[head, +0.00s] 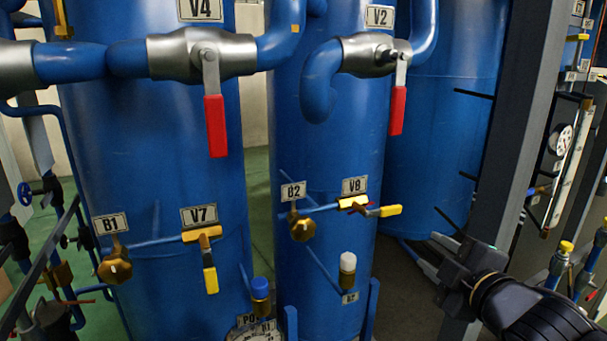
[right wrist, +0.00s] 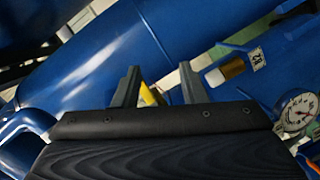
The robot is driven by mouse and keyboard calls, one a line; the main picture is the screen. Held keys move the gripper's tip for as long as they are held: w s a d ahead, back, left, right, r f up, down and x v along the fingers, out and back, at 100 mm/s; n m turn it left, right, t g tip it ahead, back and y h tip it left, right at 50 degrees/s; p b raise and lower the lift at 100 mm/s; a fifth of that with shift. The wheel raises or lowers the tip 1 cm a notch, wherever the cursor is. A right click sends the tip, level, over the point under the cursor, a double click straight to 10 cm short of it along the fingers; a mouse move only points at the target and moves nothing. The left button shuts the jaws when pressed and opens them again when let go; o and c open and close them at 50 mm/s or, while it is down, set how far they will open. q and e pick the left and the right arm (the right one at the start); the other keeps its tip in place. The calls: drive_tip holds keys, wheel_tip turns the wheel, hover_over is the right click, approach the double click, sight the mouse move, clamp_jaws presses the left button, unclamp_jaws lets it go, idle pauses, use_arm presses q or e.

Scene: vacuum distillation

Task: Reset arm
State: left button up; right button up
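My right gripper (head: 426,254) is at the lower right of the head view, to the right of the blue column with V2 and V8. In the right wrist view its two grey fingers (right wrist: 157,84) stand apart with nothing held between them. A yellow part (right wrist: 148,95) shows in the gap, beyond the fingers; I cannot tell which valve it belongs to. The V8 valve's yellow handle (head: 390,211) points right, clear of the gripper. The V7 yellow handle (head: 210,279) hangs down. My left gripper is not in view.
Red handles of V4 (head: 215,125) and V2 (head: 397,110) hang down. Brass knobs B1 (head: 115,268) and B2 (head: 302,228) are on the columns. A grey post (head: 515,130) rises behind my right arm. A pressure gauge (right wrist: 299,112) is at the right of the wrist view.

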drive_tip(key=s+d+f+m+g+h, duration=0.2)
drive_tip(key=s+f+m+g, duration=0.4)
drive_tip(key=s+f+m, duration=0.55)
drive_tip(key=s+a+f+m+g+y, duration=0.3)
drive_tip(key=s+a+f+m+g, duration=0.15)
drive_tip(key=s+a+f, duration=0.35)
wheel_tip(320, 180, up, 13)
drive_tip(key=s+d+p, duration=0.1)
drive_tip(key=p, duration=1.1)
drive_tip(key=shift+s+d+r, duration=0.2)
drive_tip(key=shift+s+d, duration=0.05)
idle(4.0)
